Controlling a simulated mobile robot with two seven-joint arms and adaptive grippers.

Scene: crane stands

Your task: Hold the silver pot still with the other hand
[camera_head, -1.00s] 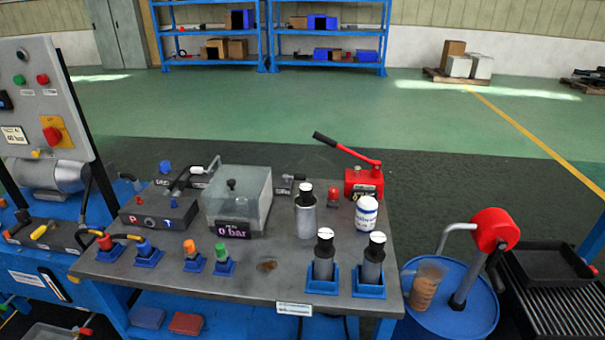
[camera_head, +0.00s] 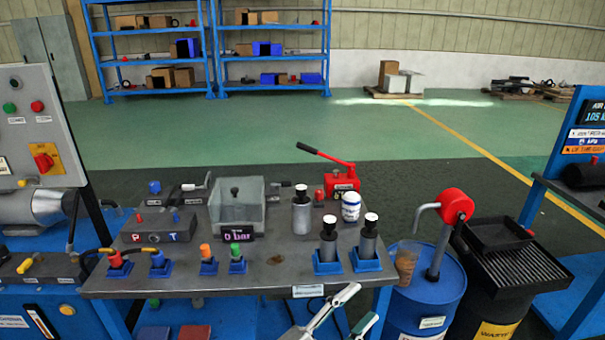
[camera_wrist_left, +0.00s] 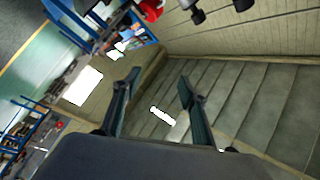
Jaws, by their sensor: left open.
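A silver pot (camera_head: 302,214) with a black neck and white cap stands upright on the grey bench top (camera_head: 200,283), towards its back right. My left gripper (camera_head: 360,306) is at the bench's front edge, below the holders and well apart from the pot. In the left wrist view its two fingers (camera_wrist_left: 158,80) are spread with nothing between them. My right gripper is in neither view.
A white bottle (camera_head: 351,207) and a red hand pump (camera_head: 341,182) stand right of and behind the pot. A clear box (camera_head: 237,210) is on its left. A blue drum (camera_head: 425,300) with a red reel stands right of the bench.

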